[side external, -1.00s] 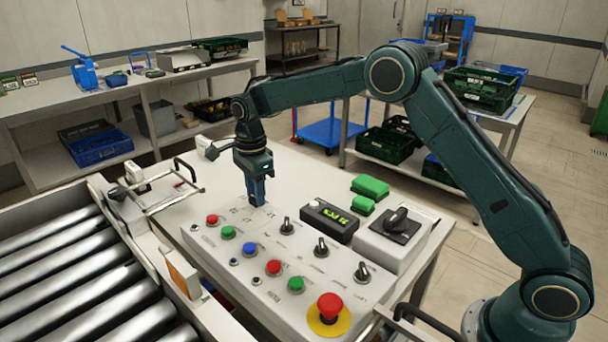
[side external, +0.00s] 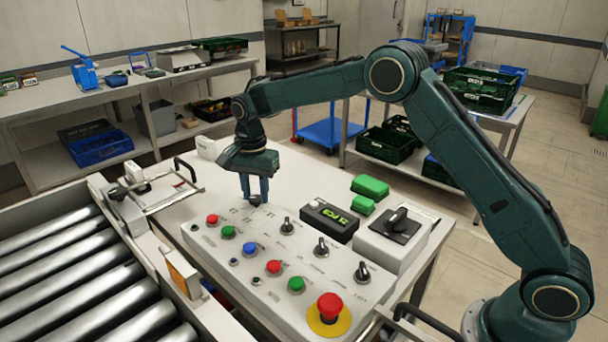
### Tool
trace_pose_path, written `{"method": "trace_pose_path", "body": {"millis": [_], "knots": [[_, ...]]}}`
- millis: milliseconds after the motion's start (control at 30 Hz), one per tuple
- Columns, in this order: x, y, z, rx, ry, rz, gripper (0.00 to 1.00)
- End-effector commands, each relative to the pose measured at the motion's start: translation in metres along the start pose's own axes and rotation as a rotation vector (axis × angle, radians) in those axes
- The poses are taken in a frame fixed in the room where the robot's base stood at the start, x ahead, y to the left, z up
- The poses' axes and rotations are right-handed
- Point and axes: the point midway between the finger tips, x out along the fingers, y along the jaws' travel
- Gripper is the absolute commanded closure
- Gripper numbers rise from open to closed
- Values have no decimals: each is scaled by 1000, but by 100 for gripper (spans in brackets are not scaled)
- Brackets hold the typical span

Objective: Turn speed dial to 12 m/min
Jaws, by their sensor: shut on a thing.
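The white control panel (side external: 215,262) lies on the table, with buttons and dark knobs on its sloped top. My gripper (side external: 255,196) points down at the panel's far edge and is shut on a small dark dial (side external: 254,201), which I take to be the speed dial. The fingers hide most of this dial, so its pointer cannot be read. Scale marks around it are too small to read. Three other dark knobs (side external: 287,227) stand in a row along the panel's right side, apart from my gripper.
A display box (side external: 329,222) with green digits and a grey box with a large black rotary switch (side external: 396,221) stand right of the panel. A red emergency stop (side external: 330,307) is at the near end. Green blocks (side external: 370,186) lie behind. The roller conveyor (side external: 60,270) runs at left.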

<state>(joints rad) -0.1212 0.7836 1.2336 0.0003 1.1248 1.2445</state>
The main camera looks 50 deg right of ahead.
Motion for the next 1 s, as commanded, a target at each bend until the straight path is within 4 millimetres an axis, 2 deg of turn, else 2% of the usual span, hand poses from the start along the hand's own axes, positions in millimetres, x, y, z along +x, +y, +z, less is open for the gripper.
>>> {"method": "trace_pose_path", "body": {"millis": [1000], "knots": [[-2, -1, 0, -967, 2, -2, 92]]}}
